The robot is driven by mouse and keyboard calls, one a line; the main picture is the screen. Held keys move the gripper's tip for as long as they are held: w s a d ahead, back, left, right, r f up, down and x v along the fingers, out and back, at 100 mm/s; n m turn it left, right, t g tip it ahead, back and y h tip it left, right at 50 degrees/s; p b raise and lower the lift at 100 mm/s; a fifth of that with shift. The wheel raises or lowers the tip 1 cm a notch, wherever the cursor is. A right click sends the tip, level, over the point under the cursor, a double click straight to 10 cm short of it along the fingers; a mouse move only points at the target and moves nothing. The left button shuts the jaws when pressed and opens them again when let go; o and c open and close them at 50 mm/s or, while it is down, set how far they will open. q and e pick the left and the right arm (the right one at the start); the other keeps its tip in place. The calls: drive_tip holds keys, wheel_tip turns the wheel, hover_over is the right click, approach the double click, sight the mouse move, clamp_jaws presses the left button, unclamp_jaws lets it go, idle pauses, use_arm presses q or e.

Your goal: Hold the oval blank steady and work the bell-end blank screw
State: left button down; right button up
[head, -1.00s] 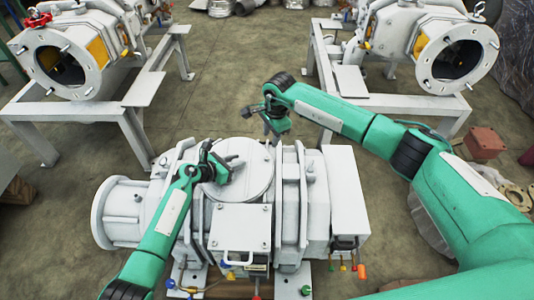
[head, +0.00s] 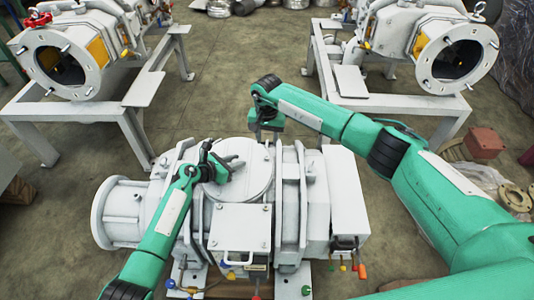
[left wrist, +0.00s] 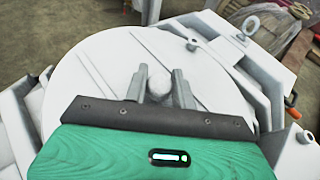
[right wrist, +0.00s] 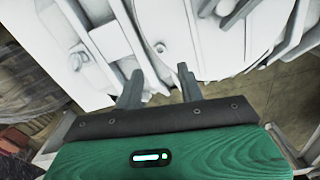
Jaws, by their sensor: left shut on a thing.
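The oval blank (head: 256,182) is the flat, pale round cover on top of the white pump body (head: 318,205). It fills much of the left wrist view (left wrist: 105,62). My left gripper (head: 234,162) is over the cover, with its fingers shut on a small rounded knob (left wrist: 158,86) there. My right gripper (head: 266,138) hangs above the far edge of the pump. In the right wrist view its fingers (right wrist: 160,82) are apart with nothing between them. Round bolt heads (right wrist: 160,48) show beyond them. I cannot tell which is the bell-end blank screw.
A wide round flange (head: 104,214) sticks out at the pump's left end. Coloured valve handles (head: 361,271) hang along its near side. Similar pumps on white stands (head: 130,100) stand at back left and back right. The floor between them is clear.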

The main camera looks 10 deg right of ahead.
sight(267, 157)
wheel_tip(267, 157, down, 8)
drive_tip(key=shift+f, duration=0.1)
drive_tip(key=shift+c, duration=0.2)
clamp_jaws()
